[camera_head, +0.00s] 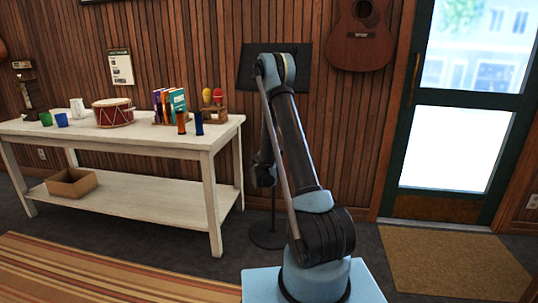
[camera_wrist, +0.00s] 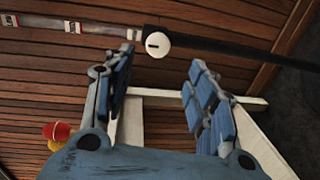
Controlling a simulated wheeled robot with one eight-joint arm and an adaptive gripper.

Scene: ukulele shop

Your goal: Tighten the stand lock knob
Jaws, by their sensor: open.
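The stand lock knob (camera_wrist: 157,42) is a round white knob with a short dark mark on its face, in the wrist view. It sits where the stand's pale, marked tube (camera_wrist: 70,26) meets its black tube (camera_wrist: 240,52). My gripper (camera_wrist: 160,62) is open, its two blue-padded fingers apart. In the picture the knob shows just beyond the gap between the fingertips; nothing is between the fingers, and I see no contact. In the head view the stand's black desk (camera_head: 247,80) and round base (camera_head: 268,236) show behind my arm, which hides the knob and my gripper.
A white table (camera_head: 225,124) stands left of the stand, holding a red drum (camera_head: 112,113), books (camera_head: 172,103), maracas (camera_head: 212,97) and cups. A cardboard box (camera_head: 71,184) is on its lower shelf. A guitar (camera_head: 362,40) hangs behind, near a glass door (camera_head: 448,148).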

